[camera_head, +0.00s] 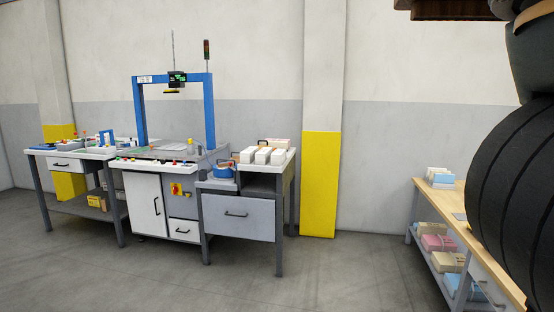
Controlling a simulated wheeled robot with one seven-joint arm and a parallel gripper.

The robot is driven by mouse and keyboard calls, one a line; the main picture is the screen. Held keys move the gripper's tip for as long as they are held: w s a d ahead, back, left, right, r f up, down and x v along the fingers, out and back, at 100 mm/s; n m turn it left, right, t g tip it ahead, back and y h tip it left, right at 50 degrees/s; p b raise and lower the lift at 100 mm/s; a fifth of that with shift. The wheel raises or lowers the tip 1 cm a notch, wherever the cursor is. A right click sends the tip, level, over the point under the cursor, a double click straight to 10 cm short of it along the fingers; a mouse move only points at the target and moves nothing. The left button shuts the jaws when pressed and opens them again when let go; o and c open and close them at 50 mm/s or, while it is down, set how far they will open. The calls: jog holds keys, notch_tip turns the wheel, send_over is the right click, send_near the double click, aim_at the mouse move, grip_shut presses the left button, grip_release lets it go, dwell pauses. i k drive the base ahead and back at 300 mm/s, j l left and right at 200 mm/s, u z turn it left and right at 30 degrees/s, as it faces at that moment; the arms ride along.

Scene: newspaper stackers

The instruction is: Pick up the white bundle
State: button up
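Several white bundles (262,156) stand in a row on the right end of the workstation's top across the room. Behind them is a paler, slightly pinkish block (275,143). I cannot tell which white one the task means. A smaller stack of white and light blue bundles (440,176) sits on the wooden bench at the right. My gripper is not in view, so I cannot see whether it holds anything.
A workstation with a blue frame (140,110), drawers and controls stands by the wall. A yellow-based pillar (319,185) is behind it. The wooden bench (455,205) has pink, cream and blue bundles on its lower shelf. Dark ribbed shapes block the right edge. Open floor (330,275) lies between.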

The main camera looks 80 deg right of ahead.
aim_at(279, 157)
jog(key=z, duration=2)
jog(key=i+j+u, duration=0.15)
jog(key=u, duration=0.2)
jog(key=i+u, duration=0.2)
jog(key=u, duration=0.15)
jog(key=i+j+u, duration=0.1)
jog(key=u, duration=0.2)
jog(key=i, duration=2.25)
jog(key=i+z, duration=0.25)
jog(key=i, duration=0.2)
jog(key=i+j+z, duration=0.25)
jog(key=i, duration=0.2)
jog(key=i+j+z, duration=0.2)
jog(key=i, duration=0.25)
jog(key=i+z, duration=0.1)
jog(key=z, duration=2.3)
